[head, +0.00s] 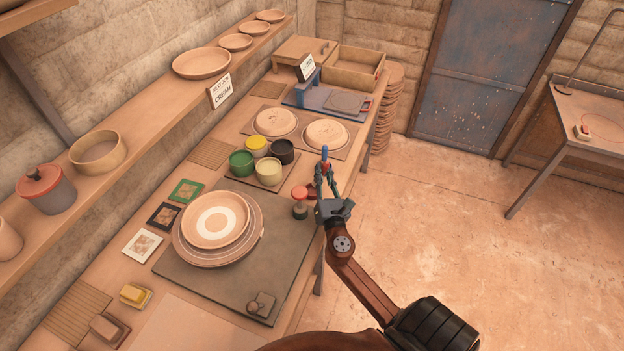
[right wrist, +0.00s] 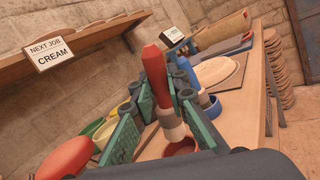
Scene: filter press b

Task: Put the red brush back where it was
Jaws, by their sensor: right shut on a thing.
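The red brush (right wrist: 155,75) stands roughly upright between the green-padded fingers of my right gripper (right wrist: 160,125) in the right wrist view. Its red end points up, with a pale band lower down; its lower end is partly hidden by the gripper. In the head view my right gripper (head: 326,178) is at the right edge of the workbench, shut on the brush, of which a little red shows. A blue-tipped thing (head: 324,150) shows just beyond the fingers; it also appears right of the brush in the right wrist view (right wrist: 212,108). My left gripper is not in view.
Glaze pots (head: 268,172) and two pale discs (head: 327,133) lie beyond. A plate stack (head: 212,222) sits on the grey board (head: 180,270). A "NEXT JOB CREAM" sign (head: 220,90) hangs at the shelf.

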